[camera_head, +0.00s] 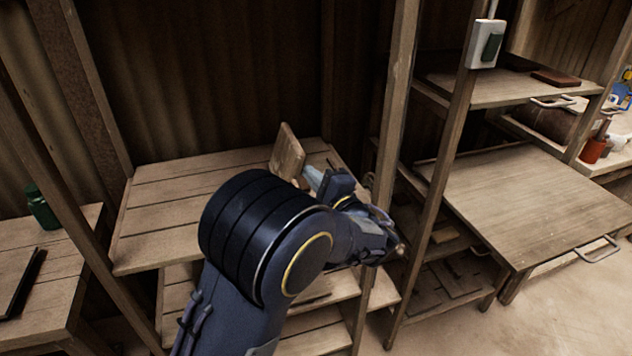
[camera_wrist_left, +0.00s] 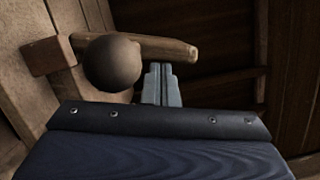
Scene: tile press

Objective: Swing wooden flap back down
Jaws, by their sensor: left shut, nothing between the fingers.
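A small wooden flap (camera_head: 287,153) stands raised and slightly tilted above the plank shelf in the middle of the head view. In the left wrist view, a wooden piece (camera_wrist_left: 165,48), probably the flap seen near its edge, lies just beyond my fingers, with a dark round knob (camera_wrist_left: 112,62) at its left. My left gripper (camera_head: 311,175) is beside the flap, on its right in the head view. Its pale fingers (camera_wrist_left: 161,70) are shut and empty; I cannot tell whether they touch the wood. My arm hides part of the shelf. My right gripper is out of view.
The plank shelf (camera_head: 185,190) is bare left of the flap. Wooden posts (camera_head: 392,120) rise right of my arm. A lower shelf is partly hidden. A green bottle (camera_head: 41,208) stands on the left table; a wide wooden board with a handle (camera_head: 540,195) is at right.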

